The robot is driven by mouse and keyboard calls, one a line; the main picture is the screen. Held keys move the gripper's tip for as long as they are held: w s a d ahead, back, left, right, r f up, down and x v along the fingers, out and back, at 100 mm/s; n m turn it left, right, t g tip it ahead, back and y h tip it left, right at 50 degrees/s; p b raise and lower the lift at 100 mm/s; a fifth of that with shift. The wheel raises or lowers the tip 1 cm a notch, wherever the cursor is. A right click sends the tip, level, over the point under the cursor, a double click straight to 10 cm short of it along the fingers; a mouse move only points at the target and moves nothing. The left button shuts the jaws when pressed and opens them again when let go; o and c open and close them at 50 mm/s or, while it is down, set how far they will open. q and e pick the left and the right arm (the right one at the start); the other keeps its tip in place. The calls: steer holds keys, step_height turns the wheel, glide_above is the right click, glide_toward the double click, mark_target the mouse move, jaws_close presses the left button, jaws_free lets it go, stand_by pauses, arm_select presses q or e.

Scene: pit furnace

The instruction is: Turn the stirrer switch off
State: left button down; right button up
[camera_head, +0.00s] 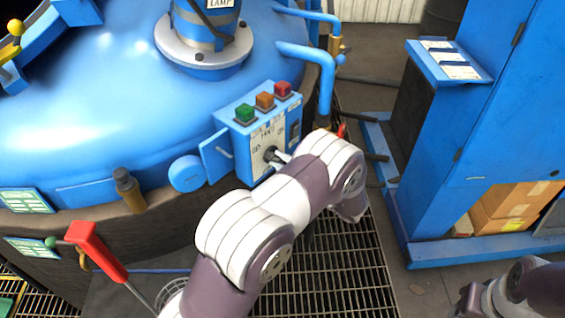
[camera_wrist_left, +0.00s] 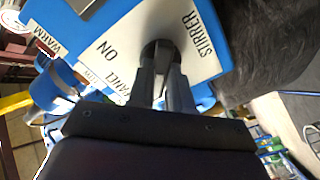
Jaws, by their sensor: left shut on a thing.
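The blue control box (camera_head: 243,125) stands at the side of the blue furnace lid in the head view. Its white front panel carries a dark stirrer switch (camera_head: 270,153). In the left wrist view the black switch knob (camera_wrist_left: 160,49) sits on the white plate between the words ON and STIRRER. My left gripper (camera_head: 277,156) is at the panel, and its two fingers (camera_wrist_left: 165,66) are shut on the knob. The fingers hide part of the knob, so I cannot tell which way it points. My right gripper is not in view.
Green (camera_head: 244,113), orange (camera_head: 264,100) and red (camera_head: 282,89) buttons top the box. A small open blue door (camera_head: 216,155) is on its left. A blue pipe (camera_head: 326,85) rises behind. A blue cabinet (camera_head: 480,130) stands right. A red-handled lever (camera_head: 97,250) is lower left.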

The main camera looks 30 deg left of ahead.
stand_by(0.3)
arm_select(q)
steer(key=c, duration=1)
jaws_free()
steer(key=shift+c, duration=0.2)
steer(key=shift+d, duration=0.1)
steer(key=b+v, duration=0.1)
steer(key=v, duration=1.1)
steer(key=shift+d, duration=0.3)
